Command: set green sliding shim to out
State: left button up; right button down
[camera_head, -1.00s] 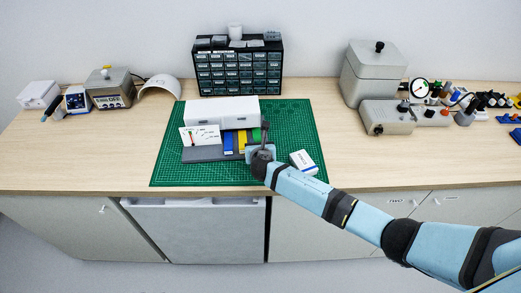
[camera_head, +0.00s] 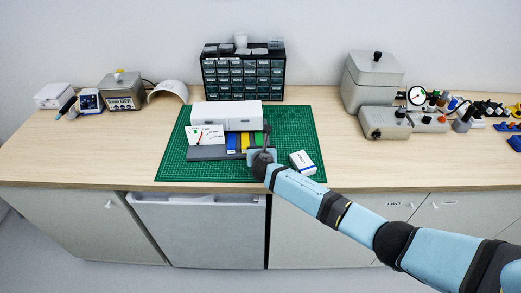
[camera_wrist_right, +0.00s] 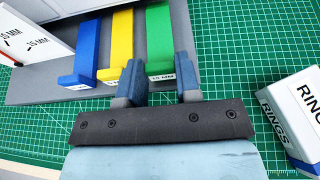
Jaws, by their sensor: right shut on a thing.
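The green shim (camera_wrist_right: 159,35) lies rightmost in a row beside the yellow shim (camera_wrist_right: 119,45) and the blue shim (camera_wrist_right: 87,50). Its labelled front end sits between the two blue-grey fingers of my right gripper (camera_wrist_right: 160,82), which is shut on it. In the head view the green shim (camera_head: 259,139) shows just beyond my right gripper (camera_head: 262,152), running back toward the white block (camera_head: 226,113). The grey base (camera_head: 205,154) lies under the shims. The far end of the green shim is hidden in the head view. My left gripper is not in view.
A white card (camera_head: 205,135) with a scale and red pointer stands left of the shims. A white rings box (camera_head: 302,162) lies close right of my gripper on the green mat (camera_head: 175,165). A drawer cabinet (camera_head: 243,75) stands behind. The mat's front strip is free.

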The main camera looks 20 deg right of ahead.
jog(key=c, duration=1.1)
grip_release()
jog(key=shift+s+f, duration=0.15)
jog(key=shift+s, duration=0.15)
jog(key=v, duration=1.3)
jog(key=shift+s+a+r, duration=0.15)
jog(key=shift+s+r, duration=0.1)
jog(key=shift+r, duration=0.1)
